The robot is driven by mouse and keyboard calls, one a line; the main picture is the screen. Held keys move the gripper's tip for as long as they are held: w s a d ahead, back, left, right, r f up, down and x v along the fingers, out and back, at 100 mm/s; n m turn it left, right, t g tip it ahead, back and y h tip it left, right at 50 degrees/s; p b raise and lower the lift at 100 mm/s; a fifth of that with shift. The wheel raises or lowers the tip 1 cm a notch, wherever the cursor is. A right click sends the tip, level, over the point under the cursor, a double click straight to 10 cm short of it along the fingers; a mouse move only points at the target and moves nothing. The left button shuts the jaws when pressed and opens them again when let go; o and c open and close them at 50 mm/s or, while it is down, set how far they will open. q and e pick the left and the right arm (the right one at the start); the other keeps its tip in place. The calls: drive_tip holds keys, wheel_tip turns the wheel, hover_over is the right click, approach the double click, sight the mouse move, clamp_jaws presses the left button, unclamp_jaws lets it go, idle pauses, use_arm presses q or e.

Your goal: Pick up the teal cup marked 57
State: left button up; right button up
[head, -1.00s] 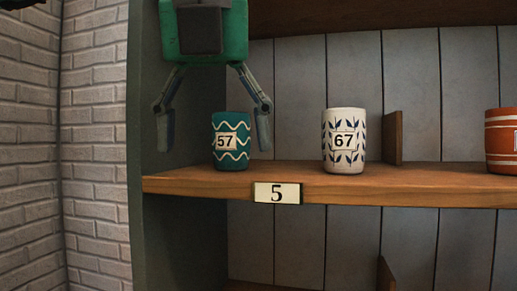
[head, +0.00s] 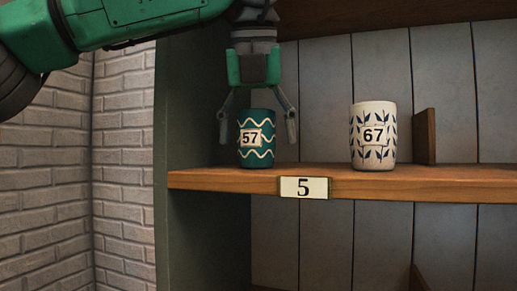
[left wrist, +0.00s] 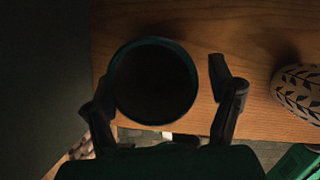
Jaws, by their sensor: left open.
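The teal cup marked 57 (head: 257,152), with white wavy lines, stands upright on the wooden shelf near its left end. My left gripper (head: 257,128) is open and points down over it, with one finger on each side of the cup's upper part in the head view. In the left wrist view the cup's dark round opening (left wrist: 155,82) lies between the open fingers (left wrist: 158,112), nearer the left one. I cannot tell whether that finger touches it. My right gripper is not in view.
A white cup marked 67 with blue leaves (head: 373,136) stands to the right on the same shelf (head: 430,184). A wooden divider (head: 424,137) is beyond it. A plate marked 5 (head: 304,187) is on the shelf edge. A dark side panel (head: 195,110) stands close at the left.

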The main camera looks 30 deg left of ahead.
use_arm(q)
drive_tip(key=shift+w+a+f+b, duration=0.15)
drive_tip(key=shift+a+f+b, duration=0.05)
drive_tip(key=shift+f+b, duration=0.3)
drive_tip(key=c, duration=1.4)
drive_tip(key=shift+c, duration=0.2)
drive_tip(key=shift+r, duration=0.1)
